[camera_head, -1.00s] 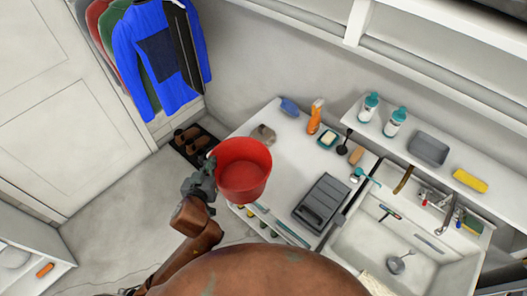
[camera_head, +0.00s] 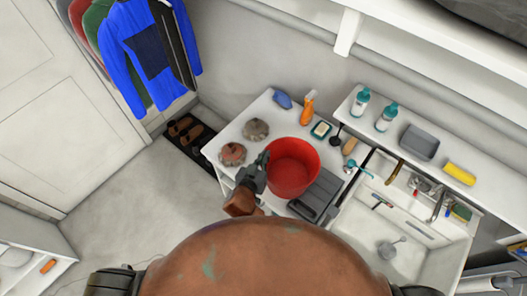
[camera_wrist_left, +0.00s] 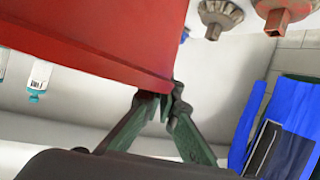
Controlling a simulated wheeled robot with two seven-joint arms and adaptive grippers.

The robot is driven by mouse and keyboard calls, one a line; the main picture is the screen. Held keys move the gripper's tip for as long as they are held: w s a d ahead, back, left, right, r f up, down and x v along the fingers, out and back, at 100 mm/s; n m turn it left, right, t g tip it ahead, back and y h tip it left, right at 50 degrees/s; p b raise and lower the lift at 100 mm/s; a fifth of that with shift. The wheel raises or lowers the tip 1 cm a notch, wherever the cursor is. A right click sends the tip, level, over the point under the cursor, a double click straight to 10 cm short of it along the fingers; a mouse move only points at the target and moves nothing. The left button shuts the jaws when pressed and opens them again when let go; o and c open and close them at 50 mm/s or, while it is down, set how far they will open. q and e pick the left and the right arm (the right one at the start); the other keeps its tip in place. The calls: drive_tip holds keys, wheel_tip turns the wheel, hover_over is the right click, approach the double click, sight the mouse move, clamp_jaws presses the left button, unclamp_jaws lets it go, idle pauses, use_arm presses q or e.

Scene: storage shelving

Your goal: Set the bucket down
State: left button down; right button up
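The red bucket (camera_head: 292,168) is upright over the white counter in the head view, its open top facing up. It fills the upper left of the left wrist view (camera_wrist_left: 100,35). My left gripper (camera_head: 262,168) is at the bucket's left side. In the left wrist view its two green-grey fingers (camera_wrist_left: 167,95) are closed on the bucket's edge. The bucket's underside is hidden, so I cannot tell whether it touches the counter (camera_head: 262,108). My right gripper is not in view.
An orange bottle (camera_head: 307,107) and soap dish (camera_head: 321,130) stand behind. The sink (camera_head: 415,265) is to the right.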

use_arm(q)
drive_tip(key=w+a+f, duration=0.1)
drive_tip(key=w+f, duration=0.9)
drive_tip(key=f, duration=0.1)
drive_tip(key=shift+a+f+b, duration=0.15)
drive_tip(key=shift+a+b, duration=0.15)
drive_tip(key=shift+w, duration=0.1)
drive_tip(key=shift+f, duration=0.2)
drive_tip(key=c, duration=2.2)
unclamp_jaws()
drive_tip(key=shift+o, duration=0.2)
drive_tip(key=shift+r, duration=0.1)
